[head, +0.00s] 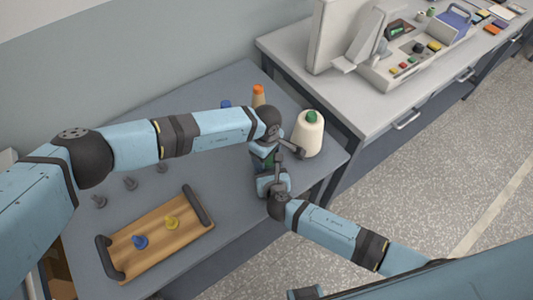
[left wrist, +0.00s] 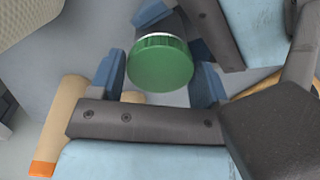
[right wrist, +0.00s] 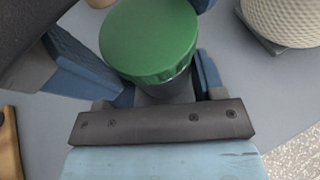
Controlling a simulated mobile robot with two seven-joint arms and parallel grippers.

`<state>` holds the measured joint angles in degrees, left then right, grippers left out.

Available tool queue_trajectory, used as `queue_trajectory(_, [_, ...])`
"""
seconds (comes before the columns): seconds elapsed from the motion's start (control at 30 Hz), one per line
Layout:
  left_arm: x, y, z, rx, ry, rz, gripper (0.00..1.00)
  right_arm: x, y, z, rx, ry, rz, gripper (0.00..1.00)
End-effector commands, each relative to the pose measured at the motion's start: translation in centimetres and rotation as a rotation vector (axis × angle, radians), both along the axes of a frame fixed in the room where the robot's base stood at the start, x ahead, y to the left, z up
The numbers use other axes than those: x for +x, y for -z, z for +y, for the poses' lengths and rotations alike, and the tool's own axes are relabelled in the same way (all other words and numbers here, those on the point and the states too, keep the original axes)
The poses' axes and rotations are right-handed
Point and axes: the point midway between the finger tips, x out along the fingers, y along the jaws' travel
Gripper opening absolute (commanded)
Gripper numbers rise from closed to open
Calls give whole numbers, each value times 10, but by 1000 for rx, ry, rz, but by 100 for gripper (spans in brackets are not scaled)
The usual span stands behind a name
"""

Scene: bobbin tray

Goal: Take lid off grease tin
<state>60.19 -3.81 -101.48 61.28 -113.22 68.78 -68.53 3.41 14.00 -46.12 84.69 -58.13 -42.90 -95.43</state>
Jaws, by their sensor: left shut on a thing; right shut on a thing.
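The grease tin shows as a dark body (right wrist: 165,88) under a round green lid (right wrist: 150,38) in the right wrist view. The lid also shows in the left wrist view (left wrist: 160,62). My left gripper (left wrist: 158,82) is shut on the lid, with a blue finger on either side. My right gripper (right wrist: 150,78) is shut on the tin's body below the lid. In the head view both grippers meet near the table's right part, and they hide most of the tin. I cannot tell whether there is a gap between lid and body.
A wooden tray (head: 188,240) with dark handles holds a blue peg (head: 140,241) and a yellow peg (head: 171,222). An orange-topped bobbin (head: 258,95) stands behind. Several grey pegs stand at left.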

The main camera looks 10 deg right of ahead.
Motion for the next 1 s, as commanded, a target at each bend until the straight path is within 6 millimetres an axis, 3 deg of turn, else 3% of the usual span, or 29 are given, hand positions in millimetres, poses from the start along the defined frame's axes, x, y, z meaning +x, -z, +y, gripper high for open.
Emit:
queue_trajectory(0.03, [1, -1, -1, -2, 0, -2, 72, -1, 0, 2, 1, -3, 0, 0])
queue_trajectory(0.13, [1, -1, -1, -2, 1, -2, 95, -1, 0, 2, 1, -3, 0, 0])
queue_trajectory(0.43, [0, -5, 0, -1, 2, -1, 96, 0, 0, 0, 0, 0, 0, 0])
queue_trajectory(0.7, [0, -40, -1, -2, 3, -1, 96, 0, 0, 0, 0, 0, 0, 0])
queue_trajectory(0.83, [0, -46, 0, -1, 5, -1, 93, 0, 0, 0, 0, 0, 0, 0])
queue_trajectory(1.0, [2, -66, 0, -1, 150, -5, 93, 0, 0, 1, 0, -1, 0, 0])
